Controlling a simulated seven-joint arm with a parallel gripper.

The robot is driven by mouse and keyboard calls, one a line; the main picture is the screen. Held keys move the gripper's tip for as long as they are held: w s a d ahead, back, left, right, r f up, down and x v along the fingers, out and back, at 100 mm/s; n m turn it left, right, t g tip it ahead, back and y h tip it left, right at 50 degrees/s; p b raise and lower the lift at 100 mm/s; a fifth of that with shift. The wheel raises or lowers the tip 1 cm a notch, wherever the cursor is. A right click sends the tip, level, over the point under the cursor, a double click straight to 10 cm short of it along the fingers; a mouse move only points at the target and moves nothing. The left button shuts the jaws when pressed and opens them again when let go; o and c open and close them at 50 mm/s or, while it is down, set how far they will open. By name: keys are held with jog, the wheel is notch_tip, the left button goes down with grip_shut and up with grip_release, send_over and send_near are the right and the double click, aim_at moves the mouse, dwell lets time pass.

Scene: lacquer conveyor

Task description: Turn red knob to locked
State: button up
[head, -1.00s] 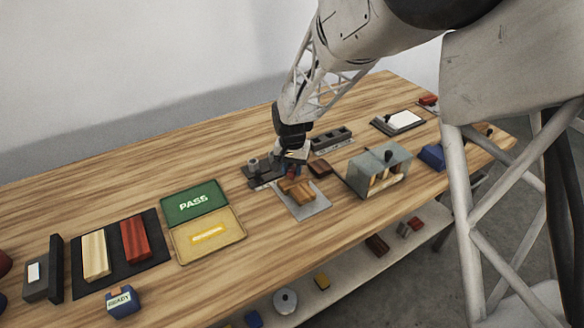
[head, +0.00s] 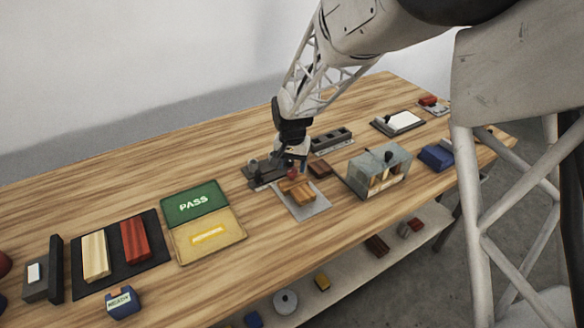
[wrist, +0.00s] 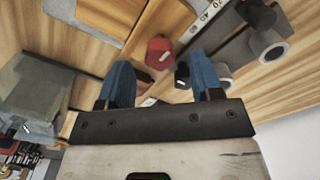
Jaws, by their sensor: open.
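The red knob (head: 292,173) is on a dark fixture (head: 262,174) at the middle of the wooden table, beside a wooden block assembly. In the wrist view the red knob (wrist: 158,50) shows ahead of the gap between my two blue fingers. My gripper (wrist: 159,64) is open, with nothing between its fingers. In the head view my gripper (head: 297,162) is right at the knob, slightly above and behind it. I cannot tell whether a finger touches the knob. A scale with "40" shows beside the knob in the wrist view, but its locked mark is not readable.
Wooden blocks (head: 299,191) on a grey plate (head: 315,211) lie just in front of the knob. A slotted dark block (head: 332,141) lies behind. Green PASS and yellow panels (head: 208,246) lie left.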

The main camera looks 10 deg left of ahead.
aim_at(293, 171)
jog(key=shift+r, duration=3.05)
jog(key=shift+d+r, duration=0.1)
jog(key=shift+d, duration=0.05)
jog(key=s+d+r+t, duration=0.1)
jog(key=s+d+r, duration=0.5)
jog(key=d, duration=0.5)
jog(key=s+d+r, duration=0.5)
jog(key=d+r, duration=0.1)
jog(key=d, duration=0.4)
jog(key=s+d+r, duration=0.1)
jog(key=s+d, duration=0.6)
jog(key=s, duration=0.4)
jog(key=s+d+r+t, duration=0.1)
jog(key=s+d, duration=0.7)
jog(key=s, duration=0.3)
jog(key=shift+s+t, duration=0.2)
jog(key=shift+t, duration=0.1)
jog(key=shift+r, duration=0.1)
